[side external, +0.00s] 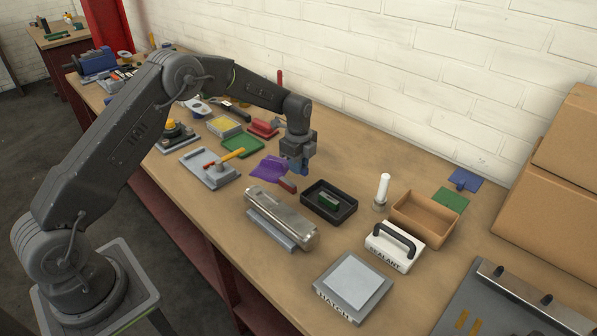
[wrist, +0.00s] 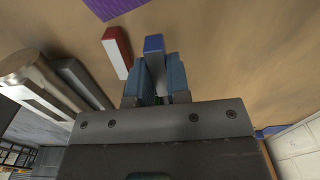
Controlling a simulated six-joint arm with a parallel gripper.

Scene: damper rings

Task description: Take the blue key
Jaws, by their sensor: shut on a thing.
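My gripper (wrist: 154,72) is shut on the blue key (wrist: 153,44), a small block with a blue end and pale side that sticks out between the two blue-grey fingers. In the side view my gripper (side external: 300,168) points down close to the bench, just right of the purple mat (side external: 268,168). There the key cannot be told apart from the fingers, and I cannot tell whether it touches the bench. A red key (wrist: 116,45) lies beside it, apart from the fingers; it also shows in the side view (side external: 287,185).
A metal cylinder (side external: 280,215) lies in front. A white tube (side external: 383,190), a cardboard box (side external: 425,222) and a sealant box (side external: 393,249) stand farther right. The white wall is behind.

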